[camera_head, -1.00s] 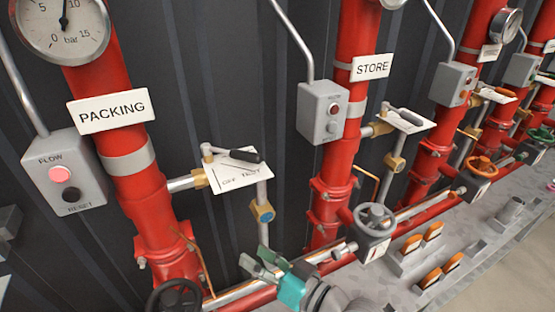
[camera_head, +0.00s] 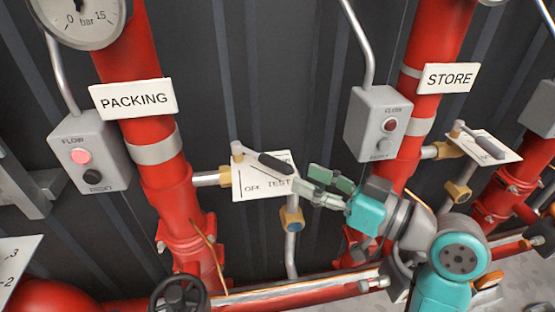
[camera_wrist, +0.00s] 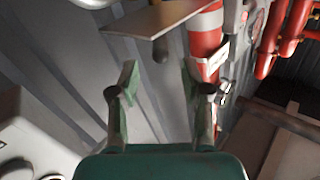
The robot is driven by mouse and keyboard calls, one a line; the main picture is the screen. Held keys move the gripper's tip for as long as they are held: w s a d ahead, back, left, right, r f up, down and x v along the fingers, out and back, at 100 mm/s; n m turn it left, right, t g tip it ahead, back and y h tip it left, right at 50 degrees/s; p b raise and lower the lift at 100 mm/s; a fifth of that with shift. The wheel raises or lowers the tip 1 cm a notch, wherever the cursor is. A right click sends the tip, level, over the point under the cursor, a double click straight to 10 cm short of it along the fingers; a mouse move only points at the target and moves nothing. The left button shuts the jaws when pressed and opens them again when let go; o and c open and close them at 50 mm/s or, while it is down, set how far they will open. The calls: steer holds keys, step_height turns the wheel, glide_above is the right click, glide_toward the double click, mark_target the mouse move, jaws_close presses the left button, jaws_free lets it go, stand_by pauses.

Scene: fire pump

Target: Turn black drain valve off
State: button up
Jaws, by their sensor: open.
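A lever with a black grip (camera_head: 276,165) sits over a white plate (camera_head: 262,188) marked OFF and TEST on the PACKING pipe. The lever slants from its pivot at upper left down to the right. My gripper (camera_head: 314,182) is open and empty, just right of the grip and plate, apparently apart from them. In the wrist view its two green-padded fingers (camera_wrist: 160,82) are spread, with the plate (camera_wrist: 155,20) beyond them at the top. A dark rounded end (camera_wrist: 160,50), perhaps the grip, shows below the plate. A black handwheel (camera_head: 180,296) is low on the PACKING pipe.
A brass fitting with a blue mark (camera_head: 292,219) hangs below the plate. A grey FLOW box (camera_head: 89,151) is at left.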

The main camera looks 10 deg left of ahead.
mark_target(262, 158)
steer(key=x, duration=0.8)
steer(key=shift+w+a, duration=0.15)
steer(key=shift+a, duration=0.2)
jaws_close()
